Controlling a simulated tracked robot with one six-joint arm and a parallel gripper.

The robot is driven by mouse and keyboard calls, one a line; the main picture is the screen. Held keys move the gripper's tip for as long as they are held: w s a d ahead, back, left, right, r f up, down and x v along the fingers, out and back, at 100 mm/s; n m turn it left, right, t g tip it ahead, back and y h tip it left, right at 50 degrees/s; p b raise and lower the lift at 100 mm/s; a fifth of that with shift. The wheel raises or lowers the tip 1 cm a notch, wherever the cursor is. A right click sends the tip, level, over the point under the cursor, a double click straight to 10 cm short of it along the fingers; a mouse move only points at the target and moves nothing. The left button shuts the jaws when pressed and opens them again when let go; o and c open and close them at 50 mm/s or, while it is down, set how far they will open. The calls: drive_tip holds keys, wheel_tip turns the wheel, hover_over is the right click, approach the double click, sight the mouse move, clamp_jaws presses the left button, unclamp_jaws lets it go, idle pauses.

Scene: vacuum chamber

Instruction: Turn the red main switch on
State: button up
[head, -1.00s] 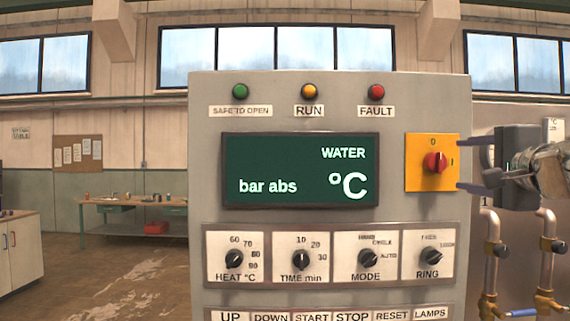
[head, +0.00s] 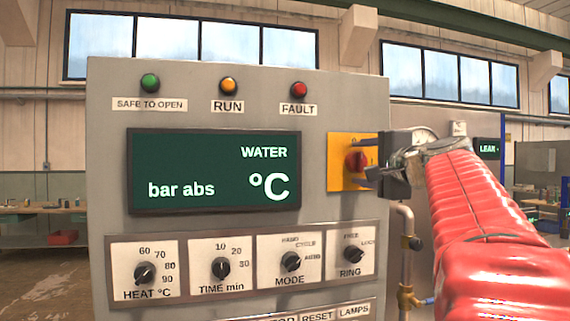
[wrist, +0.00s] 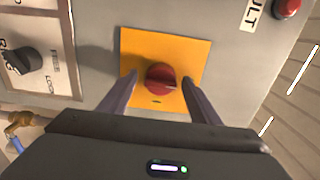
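The red main switch (head: 354,163) is a round red knob on a yellow plate (head: 340,182) at the right side of the grey control panel. In the wrist view the red knob (wrist: 161,79) sits on the yellow plate (wrist: 182,44), between the tips of my two fingers. My gripper (head: 362,160) is at the switch in the head view, and in the wrist view my gripper (wrist: 160,82) is open, with a gap on each side of the knob. In the head view the gripper body and fingers hide part of the plate's right side.
The panel carries a dark display (head: 215,170), several black dials such as the RING dial (head: 350,255), and green, orange and red lamps (head: 299,89). A pipe with a valve (head: 408,242) runs below my gripper.

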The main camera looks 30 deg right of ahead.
drive_tip(key=c, duration=1)
drive_tip(key=shift+d+f, duration=0.1)
drive_tip(key=shift+c, duration=0.2)
drive_tip(key=shift+m, duration=0.4)
drive_tip(key=m, duration=0.4)
drive_tip(key=shift+f, duration=0.1)
drive_tip(key=m, duration=0.4)
drive_tip(key=shift+m, duration=0.3)
drive_tip(key=m, duration=0.4)
drive_tip(key=shift+f+m, duration=0.1)
drive_tip(key=shift+m, duration=0.2)
drive_tip(key=m, duration=0.4)
